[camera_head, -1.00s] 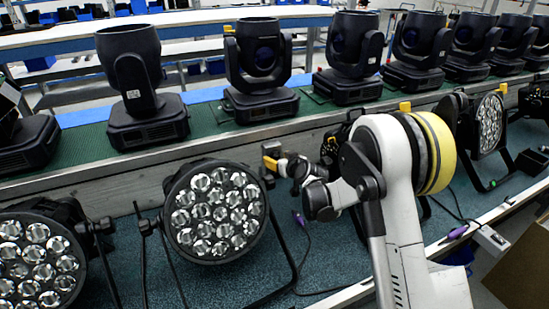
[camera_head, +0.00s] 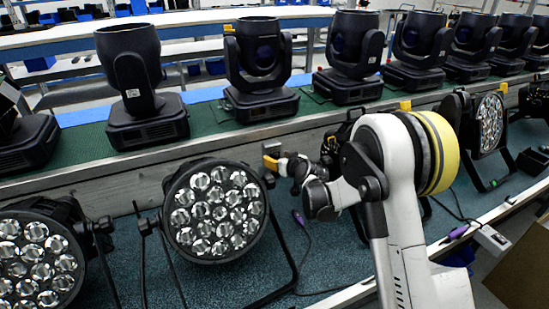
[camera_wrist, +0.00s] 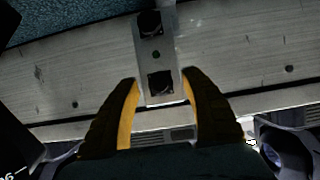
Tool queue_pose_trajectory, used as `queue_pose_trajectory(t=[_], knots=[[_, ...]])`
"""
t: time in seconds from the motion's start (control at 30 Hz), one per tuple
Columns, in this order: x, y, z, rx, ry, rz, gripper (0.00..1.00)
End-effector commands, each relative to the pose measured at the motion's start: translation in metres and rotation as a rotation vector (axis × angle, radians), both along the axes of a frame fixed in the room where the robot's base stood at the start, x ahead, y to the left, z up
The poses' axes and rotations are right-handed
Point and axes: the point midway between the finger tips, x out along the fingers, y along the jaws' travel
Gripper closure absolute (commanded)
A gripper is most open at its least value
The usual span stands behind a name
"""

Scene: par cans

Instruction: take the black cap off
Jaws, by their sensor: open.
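No separate black cap can be made out for certain. In the wrist view a pale metal bracket (camera_wrist: 155,55) runs down from the top, with a dark square at its upper part and another dark square (camera_wrist: 160,83) near its lower end. I cannot tell whether either is a cap. My gripper (camera_wrist: 160,86) is open, its black and yellow fingers on either side of the bracket's lower end in the picture. Contact is not visible. In the head view my arm reaches to the right of a round black par can (camera_head: 217,212), and the finger opening is not clear there.
A second par can (camera_head: 35,262) stands at the lower left and another (camera_head: 490,124) at the right. A wooden board (camera_head: 120,185) runs behind them. Several black moving-head lights (camera_head: 262,70) stand on the bench beyond.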

Motion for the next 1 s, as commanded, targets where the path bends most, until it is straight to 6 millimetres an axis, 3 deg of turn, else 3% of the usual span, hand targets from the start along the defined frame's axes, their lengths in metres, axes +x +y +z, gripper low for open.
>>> queue_pose_trajectory(t=[0.1,0.27,0.3,0.63,1.0], knots=[[0.000,0.000,0.000,0.000,0.000,0.000,0.47],[0.000,0.000,0.000,0.000,0.000,0.000,0.96],[0.000,0.000,0.000,0.000,0.000,0.000,1.00],[-0.001,0.000,0.001,0.000,-0.001,0.000,1.00],[-0.014,-0.006,0.000,0.000,0.000,0.000,1.00]])
